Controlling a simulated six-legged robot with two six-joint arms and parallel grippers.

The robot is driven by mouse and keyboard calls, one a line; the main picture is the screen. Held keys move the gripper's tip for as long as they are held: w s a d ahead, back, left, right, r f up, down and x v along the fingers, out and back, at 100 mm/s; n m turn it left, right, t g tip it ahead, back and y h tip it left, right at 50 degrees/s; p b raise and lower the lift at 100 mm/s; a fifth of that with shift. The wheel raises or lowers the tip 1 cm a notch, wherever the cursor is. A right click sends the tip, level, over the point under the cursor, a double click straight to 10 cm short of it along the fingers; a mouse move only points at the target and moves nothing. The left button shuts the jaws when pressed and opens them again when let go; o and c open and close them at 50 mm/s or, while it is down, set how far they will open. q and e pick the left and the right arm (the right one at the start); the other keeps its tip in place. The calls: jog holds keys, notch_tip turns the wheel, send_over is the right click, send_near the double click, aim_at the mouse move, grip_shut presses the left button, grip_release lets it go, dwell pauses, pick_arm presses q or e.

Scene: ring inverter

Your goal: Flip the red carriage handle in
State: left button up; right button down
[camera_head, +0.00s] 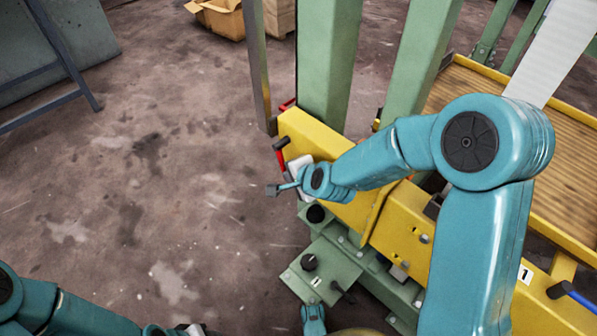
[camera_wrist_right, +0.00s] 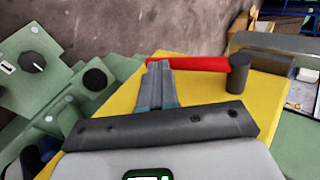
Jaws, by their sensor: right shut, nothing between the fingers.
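The red carriage handle (camera_head: 282,158) with its black end grip stands at the left end of the yellow carriage beam (camera_head: 318,138). In the right wrist view the red handle (camera_wrist_right: 198,63) lies sideways above the yellow surface, its black cylindrical grip (camera_wrist_right: 238,72) at the right. My right gripper (camera_head: 273,190) is shut and empty, just below and left of the handle in the head view. In the wrist view its fingertips (camera_wrist_right: 158,66) are close to the handle's left end; I cannot tell if they touch. My left arm shows at the lower left; its fingers do not show clearly.
A green plate with black knobs (camera_head: 309,262) sits below the beam. Green posts (camera_head: 328,60) rise behind it. A blue-and-black lever (camera_head: 572,293) is at the right. The floor on the left is open, with a cardboard box (camera_head: 218,18) at the back.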

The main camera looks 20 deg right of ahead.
jog(key=shift+a+b+x, duration=0.25)
jog(key=shift+b+x, duration=0.35)
jog(key=shift+x, duration=0.4)
jog(key=shift+w, duration=0.1)
